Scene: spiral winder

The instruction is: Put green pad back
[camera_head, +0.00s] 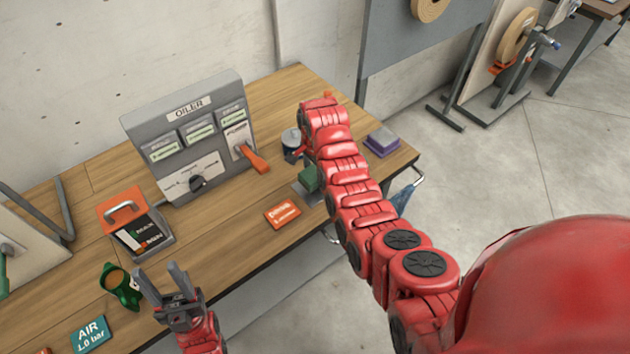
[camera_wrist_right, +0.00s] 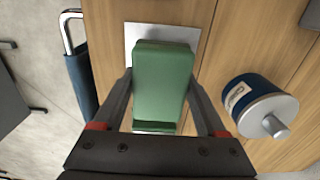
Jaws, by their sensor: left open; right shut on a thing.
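The green pad (camera_wrist_right: 163,82) is a block between the two fingers of my right gripper (camera_wrist_right: 160,90) in the right wrist view. That gripper is shut on it. Behind the pad is a pale metal plate (camera_wrist_right: 137,35) on the wooden bench; I cannot tell whether the pad touches it. In the head view the pad (camera_head: 308,178) shows as a small green patch beside my right arm, which partly hides it and the grey plate (camera_head: 307,195). My left gripper (camera_head: 160,277) is open and empty over the bench's front edge.
A blue can (camera_wrist_right: 258,104) stands right of the pad in the wrist view. In the head view, a purple pad (camera_head: 382,139) lies near the bench's right end.

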